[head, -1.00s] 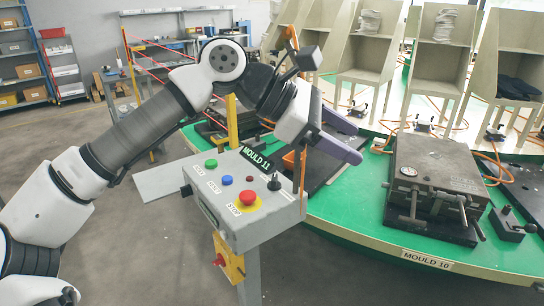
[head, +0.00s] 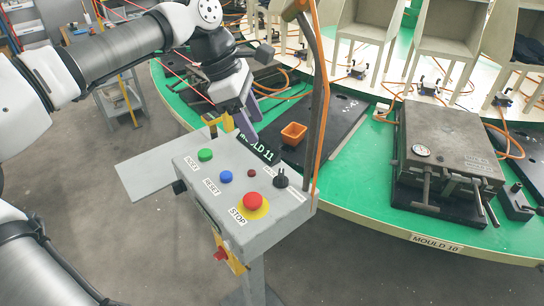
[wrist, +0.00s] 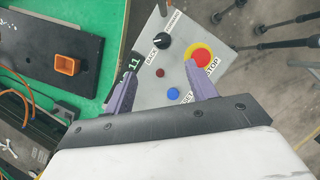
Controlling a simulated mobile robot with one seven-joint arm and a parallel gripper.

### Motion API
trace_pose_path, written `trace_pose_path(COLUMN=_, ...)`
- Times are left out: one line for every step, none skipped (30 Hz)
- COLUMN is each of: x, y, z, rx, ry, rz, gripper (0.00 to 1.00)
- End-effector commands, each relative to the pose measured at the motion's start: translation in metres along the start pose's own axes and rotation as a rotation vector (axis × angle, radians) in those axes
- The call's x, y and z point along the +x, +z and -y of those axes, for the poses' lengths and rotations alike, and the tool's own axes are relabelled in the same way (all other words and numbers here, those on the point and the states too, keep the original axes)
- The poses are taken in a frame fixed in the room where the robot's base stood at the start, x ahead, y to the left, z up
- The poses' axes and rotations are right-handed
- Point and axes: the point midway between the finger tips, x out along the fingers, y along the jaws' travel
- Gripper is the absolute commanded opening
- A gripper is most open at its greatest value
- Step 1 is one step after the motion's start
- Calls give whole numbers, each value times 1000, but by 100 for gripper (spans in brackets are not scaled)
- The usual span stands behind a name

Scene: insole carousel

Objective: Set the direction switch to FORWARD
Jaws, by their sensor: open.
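The direction switch (head: 281,180) is a black rotary knob at the far right corner of the grey control box (head: 222,172). In the wrist view the knob (wrist: 163,47) shows between its BACK and FORWARD labels. I cannot tell clearly which label it points to. My gripper (head: 246,122) is open and empty, above the far side of the box, left of the knob in the head view. In the wrist view its purple fingers (wrist: 162,60) are spread wide, with the knob just past their tips in the picture. They appear apart from it.
The red STOP button (head: 253,201), blue RESET button (head: 225,176) and green button (head: 205,155) share the panel. A MOULD 11 sign (head: 257,147) stands at its far edge. An upright pole with an orange hose (head: 318,110) rises right beside the knob. An orange cup (head: 293,134) lies behind.

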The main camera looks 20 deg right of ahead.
Motion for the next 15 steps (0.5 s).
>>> trace_pose_path(x=2, y=1, z=0, rx=1, ry=-1, rz=-1, gripper=56)
trace_pose_path(x=5, y=1, z=0, rx=1, ry=-2, rz=-1, gripper=56)
trace_pose_path(x=9, y=1, z=1, rx=1, ry=-3, rz=-1, gripper=56)
trace_pose_path(x=13, y=1, z=0, rx=1, ry=-3, rz=-1, gripper=56)
trace_pose_path(x=18, y=1, z=1, rx=1, ry=-3, rz=-1, gripper=56)
trace_pose_path(x=25, y=1, z=1, rx=1, ry=-4, rz=0, gripper=56)
trace_pose_path(x=30, y=2, z=1, rx=1, ry=-5, rz=0, gripper=56)
trace_pose_path(x=37, y=2, z=1, rx=1, ry=-5, rz=0, gripper=56)
trace_pose_path(x=45, y=2, z=1, rx=2, ry=-5, rz=0, gripper=56)
trace_pose_path(x=52, y=2, z=1, rx=2, ry=-6, rz=-1, gripper=56)
trace_pose_path(x=58, y=2, z=1, rx=3, ry=-5, rz=0, gripper=56)
trace_pose_path(x=67, y=2, z=1, rx=3, ry=-5, rz=0, gripper=56)
trace_pose_path(x=74, y=2, z=1, rx=3, ry=-6, rz=0, gripper=56)
trace_pose_path(x=80, y=2, z=1, rx=3, ry=-5, rz=1, gripper=56)
trace_pose_path(x=88, y=2, z=1, rx=3, ry=-4, rz=1, gripper=56)
